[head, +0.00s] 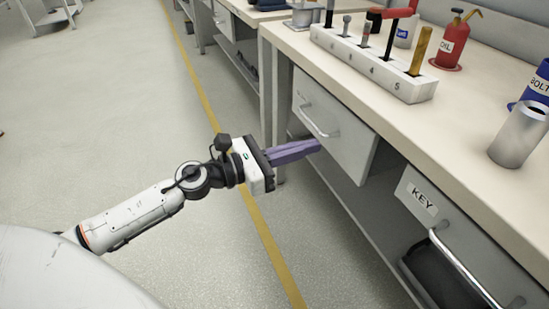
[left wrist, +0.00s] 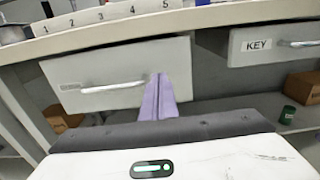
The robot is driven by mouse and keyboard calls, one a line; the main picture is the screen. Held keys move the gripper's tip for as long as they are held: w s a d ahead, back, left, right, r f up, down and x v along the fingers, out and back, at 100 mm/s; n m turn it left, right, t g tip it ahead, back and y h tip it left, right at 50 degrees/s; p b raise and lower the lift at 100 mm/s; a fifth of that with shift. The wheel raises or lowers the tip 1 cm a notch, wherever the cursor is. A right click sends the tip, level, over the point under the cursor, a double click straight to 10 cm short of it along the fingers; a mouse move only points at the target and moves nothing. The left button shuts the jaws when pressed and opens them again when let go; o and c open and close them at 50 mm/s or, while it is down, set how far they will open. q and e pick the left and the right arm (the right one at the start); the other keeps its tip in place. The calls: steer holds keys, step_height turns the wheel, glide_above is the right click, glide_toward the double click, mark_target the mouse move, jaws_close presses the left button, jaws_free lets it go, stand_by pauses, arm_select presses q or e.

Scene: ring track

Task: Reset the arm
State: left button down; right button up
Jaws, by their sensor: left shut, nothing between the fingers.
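My left gripper (head: 318,146) has purple fingers that are shut with nothing between them. In the head view it points right, at the front of a grey drawer (head: 345,155) under the workbench. In the left wrist view the fingers (left wrist: 160,80) overlap the lower right part of that drawer's front, right of its handle (left wrist: 112,88). I cannot tell whether the fingertips touch the drawer. My right gripper shows in neither view.
The workbench (head: 385,105) carries a numbered tool rack (head: 345,60), a red oil can (head: 452,45) and a metal cylinder (head: 518,135). A drawer labelled KEY (head: 425,205) sits to the right. Boxes lie on the shelf below. The floor left of the bench is open.

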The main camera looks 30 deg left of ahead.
arm_select(q)
steer(key=s+a+f+n+y, duration=0.4)
steer(key=n+y, duration=0.3)
steer(key=n, duration=0.6)
steer(key=s+a+f+n+y, duration=0.2)
steer(key=s+a+n+y, duration=0.35)
steer(key=n, duration=0.75)
steer(key=s+d+f+n+g, duration=0.3)
steer(key=s+f+n+g, duration=0.4)
steer(key=s+f+n, duration=0.35)
steer(key=s+d+f+n+g+h, duration=0.35)
steer(key=s+d, duration=0.25)
steer(key=s, duration=0.3)
steer(key=w+d+f+t+h, duration=0.25)
steer(key=w+d, duration=0.35)
steer(key=d, duration=0.5)
steer(key=s+a+r+t+y+p, duration=0.1)
steer(key=a+r+p, duration=0.3)
steer(key=r+p, duration=0.9)
steer(key=p, duration=0.8)
steer(key=shift+s+a+r+n+t, duration=0.2)
steer(key=shift+n+t, duration=0.1)
steer(key=shift+t, duration=0.1)
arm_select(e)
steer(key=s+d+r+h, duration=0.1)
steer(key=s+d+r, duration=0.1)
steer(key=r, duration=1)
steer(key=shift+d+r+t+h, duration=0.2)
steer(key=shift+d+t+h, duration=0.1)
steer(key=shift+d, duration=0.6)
